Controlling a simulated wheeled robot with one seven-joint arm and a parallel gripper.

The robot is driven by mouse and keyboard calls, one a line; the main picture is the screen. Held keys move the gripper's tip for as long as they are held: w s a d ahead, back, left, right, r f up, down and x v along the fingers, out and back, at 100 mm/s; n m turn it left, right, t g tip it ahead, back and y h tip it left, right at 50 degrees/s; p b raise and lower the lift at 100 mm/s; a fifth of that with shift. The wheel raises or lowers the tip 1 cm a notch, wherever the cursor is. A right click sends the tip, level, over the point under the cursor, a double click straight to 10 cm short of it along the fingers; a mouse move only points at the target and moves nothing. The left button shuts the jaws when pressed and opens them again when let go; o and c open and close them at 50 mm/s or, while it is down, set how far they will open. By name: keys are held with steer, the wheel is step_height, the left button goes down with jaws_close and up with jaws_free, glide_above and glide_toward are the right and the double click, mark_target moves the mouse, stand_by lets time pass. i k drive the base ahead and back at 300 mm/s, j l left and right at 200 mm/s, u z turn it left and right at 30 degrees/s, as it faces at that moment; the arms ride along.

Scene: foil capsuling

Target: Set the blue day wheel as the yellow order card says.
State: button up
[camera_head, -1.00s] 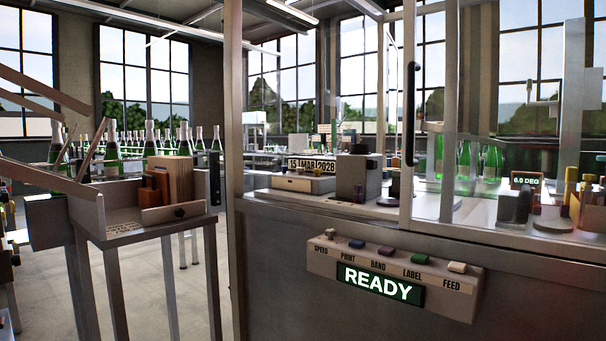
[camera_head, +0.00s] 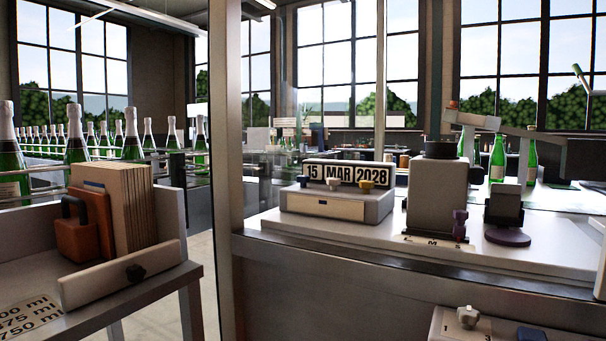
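The date unit (camera_head: 336,205) stands on the bench behind the clear panel, right of the upright post. Its display (camera_head: 346,173) reads 15 MAR 2028, with the day at the left. I cannot pick out a yellow order card. My gripper is not in view.
A grey block-shaped device (camera_head: 437,195) and a dark-topped holder (camera_head: 504,207) stand right of the date unit. At the left, a tray (camera_head: 125,280) holds boards and an orange-brown block. A metal post (camera_head: 228,150) stands between tray and bench. Green bottles line the back.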

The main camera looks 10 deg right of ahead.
mark_target(303, 179)
steer(key=i+j+z, duration=0.15)
steer(key=i+j, duration=0.45)
steer(key=k+j+z, duration=0.1)
steer(key=j+z, duration=0.15)
steer(key=k+j+z, duration=0.1)
steer(key=j+z, duration=0.15)
steer(key=z, duration=0.5)
steer(key=i+z, duration=0.1)
steer(key=z, duration=0.35)
steer(key=l+z, duration=0.1)
steer(key=z, duration=0.4)
steer(key=i+z, duration=0.1)
steer(key=z, duration=0.85)
steer(key=j+z, duration=0.1)
steer(key=z, duration=0.35)
steer(key=i+z, duration=0.1)
steer(key=z, duration=0.4)
steer(key=u, duration=0.95)
steer(key=k+u, duration=0.1)
steer(key=u, duration=0.35)
steer(key=l+u, duration=0.1)
steer(key=u, duration=0.85)
steer(key=i+u, duration=0.15)
steer(key=u, duration=1)
